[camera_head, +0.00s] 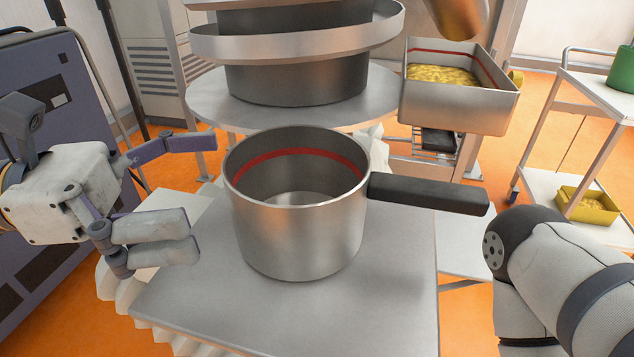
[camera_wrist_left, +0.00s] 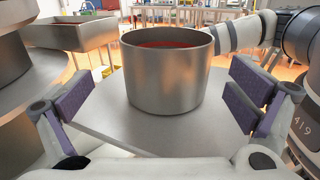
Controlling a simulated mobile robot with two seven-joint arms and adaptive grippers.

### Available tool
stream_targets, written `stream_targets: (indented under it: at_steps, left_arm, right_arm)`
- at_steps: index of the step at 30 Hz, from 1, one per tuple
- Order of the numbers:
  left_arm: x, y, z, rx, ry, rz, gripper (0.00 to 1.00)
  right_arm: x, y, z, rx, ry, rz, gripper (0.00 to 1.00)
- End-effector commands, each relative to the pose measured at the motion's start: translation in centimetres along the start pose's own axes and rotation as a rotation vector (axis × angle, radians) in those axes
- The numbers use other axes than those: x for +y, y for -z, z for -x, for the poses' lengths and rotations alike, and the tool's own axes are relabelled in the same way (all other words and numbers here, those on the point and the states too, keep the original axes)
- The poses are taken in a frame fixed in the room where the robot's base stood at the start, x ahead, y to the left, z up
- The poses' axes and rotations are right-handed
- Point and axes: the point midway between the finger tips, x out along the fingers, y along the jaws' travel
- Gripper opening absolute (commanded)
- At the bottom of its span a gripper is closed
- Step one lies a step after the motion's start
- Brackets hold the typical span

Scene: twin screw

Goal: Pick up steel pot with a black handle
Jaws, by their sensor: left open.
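The steel pot (camera_head: 298,235) stands upright on a grey metal platform (camera_head: 390,300) in the head view. It has a red band inside, and its black handle (camera_head: 428,194) points right. My left gripper (camera_head: 208,195) is open and empty to the left of the pot, its fingers apart and facing the pot wall. In the left wrist view the pot (camera_wrist_left: 167,80) stands ahead between the open fingers, apart from them. The handle is hidden there. My right arm shows at the lower right of the head view; its gripper cannot be made out.
A spiral steel machine (camera_head: 295,75) with a round plate stands right behind the pot. A steel bin (camera_head: 460,105) of yellow pieces is at the back right. A white cart (camera_head: 580,85) holds a green container (camera_head: 622,70) and a yellow tray (camera_head: 588,205). The platform's front is clear.

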Motion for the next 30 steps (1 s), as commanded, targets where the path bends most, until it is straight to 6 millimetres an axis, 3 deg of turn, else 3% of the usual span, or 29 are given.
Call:
stream_targets:
  at_steps: [3,15,23,29,30]
  left_arm:
    - [-0.1,0.6,-2.7,0.002,0.007,0.010,1.00]
    - [-0.3,0.5,-9.1,0.001,0.003,0.006,1.00]
    - [-0.2,0.3,-9.7,0.000,-0.001,0.003,1.00]
    - [-0.2,0.3,-9.7,0.001,0.000,0.003,0.57]
    - [-0.2,0.3,-9.7,0.001,0.000,0.003,0.56]
  right_arm:
    - [0.0,-0.4,-0.8,-0.023,-0.001,0.001,0.40]
    - [0.0,-0.6,-1.5,-0.036,-0.002,0.001,0.40]
    - [0.0,-0.6,-1.5,-0.036,-0.002,0.001,0.40]
    - [0.0,-0.6,-1.5,-0.036,-0.002,0.001,0.40]
    - [0.0,-0.6,-1.5,-0.035,-0.002,0.001,0.40]
